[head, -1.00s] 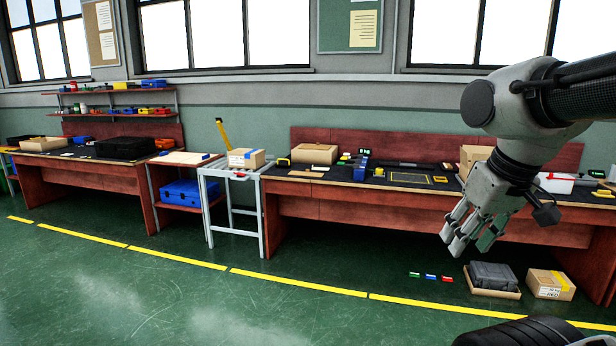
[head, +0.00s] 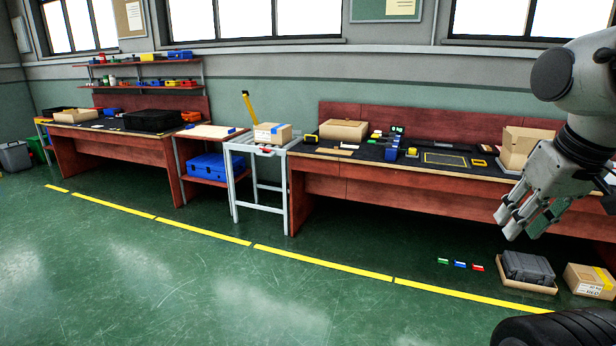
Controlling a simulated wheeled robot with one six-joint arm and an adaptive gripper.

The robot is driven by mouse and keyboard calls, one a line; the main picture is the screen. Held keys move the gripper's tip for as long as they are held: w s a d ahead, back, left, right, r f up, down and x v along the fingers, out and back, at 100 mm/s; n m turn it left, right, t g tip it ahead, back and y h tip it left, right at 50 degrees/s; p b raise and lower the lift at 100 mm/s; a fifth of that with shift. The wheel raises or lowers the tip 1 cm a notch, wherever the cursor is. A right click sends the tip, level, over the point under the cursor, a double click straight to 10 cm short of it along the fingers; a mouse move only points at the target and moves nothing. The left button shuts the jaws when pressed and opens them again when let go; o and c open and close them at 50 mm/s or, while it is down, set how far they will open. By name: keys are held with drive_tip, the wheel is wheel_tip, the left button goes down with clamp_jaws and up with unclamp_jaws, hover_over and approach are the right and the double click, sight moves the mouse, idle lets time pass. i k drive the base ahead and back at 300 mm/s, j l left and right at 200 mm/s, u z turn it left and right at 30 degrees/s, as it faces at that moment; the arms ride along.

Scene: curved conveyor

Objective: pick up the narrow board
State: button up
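A thin brown strip that looks like the narrow board (head: 334,151) lies flat near the left end of the right workbench (head: 400,188), in front of an open cardboard box (head: 343,130). It is small in the head view, so its exact shape is hard to tell. A paler flat piece (head: 349,146) lies just behind it. My gripper (head: 517,222) hangs at the right of the head view, fingers pointing down and spread, with nothing between them. It is far from the strip and touches nothing.
A metal-framed roller stand (head: 238,185) holding a carton (head: 272,133) adjoins the bench's left end. A grey case (head: 528,267), a carton (head: 588,280) and small coloured pieces (head: 460,265) are on the floor at right. The green floor (head: 200,285) in front is clear.

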sight(336, 151)
drive_tip(key=i, duration=1.75)
drive_tip(key=i+j+z, duration=0.1)
drive_tip(key=i, duration=1.65)
drive_tip(key=i+j+z, duration=0.1)
drive_tip(key=i, duration=0.8)
drive_tip(key=j, duration=0.1)
